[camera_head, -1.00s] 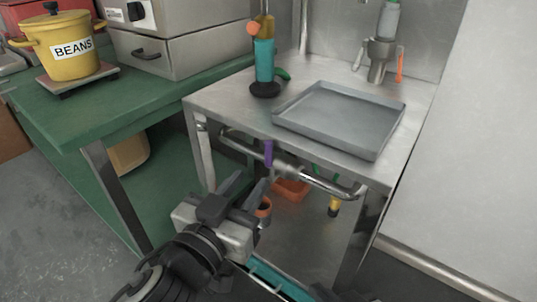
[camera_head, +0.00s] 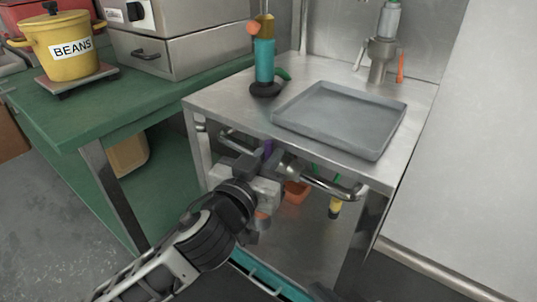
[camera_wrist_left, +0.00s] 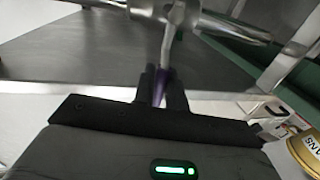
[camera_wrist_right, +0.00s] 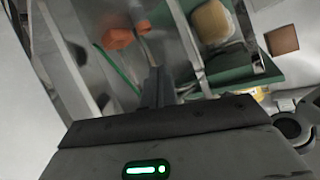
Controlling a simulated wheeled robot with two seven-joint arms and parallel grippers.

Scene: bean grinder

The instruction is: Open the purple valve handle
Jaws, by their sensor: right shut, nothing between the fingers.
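The purple valve handle (camera_head: 267,148) hangs from the metal pipe (camera_head: 325,186) under the front edge of the steel table. My left gripper (camera_head: 266,160) is up at the pipe. In the left wrist view, the handle (camera_wrist_left: 160,88) lies between its two fingers, which are close together on it; the grey stem runs up to the pipe fitting (camera_wrist_left: 165,12). The fingertips are partly hidden in the head view. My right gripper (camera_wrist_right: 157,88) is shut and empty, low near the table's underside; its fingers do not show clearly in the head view.
A grey tray (camera_head: 340,118) and a teal-bodied grinder (camera_head: 264,62) stand on the steel table. A green table (camera_head: 95,120) with a yellow beans pot (camera_head: 62,48) is at the left. An orange container (camera_head: 296,191) is below the pipe. Table legs flank the space.

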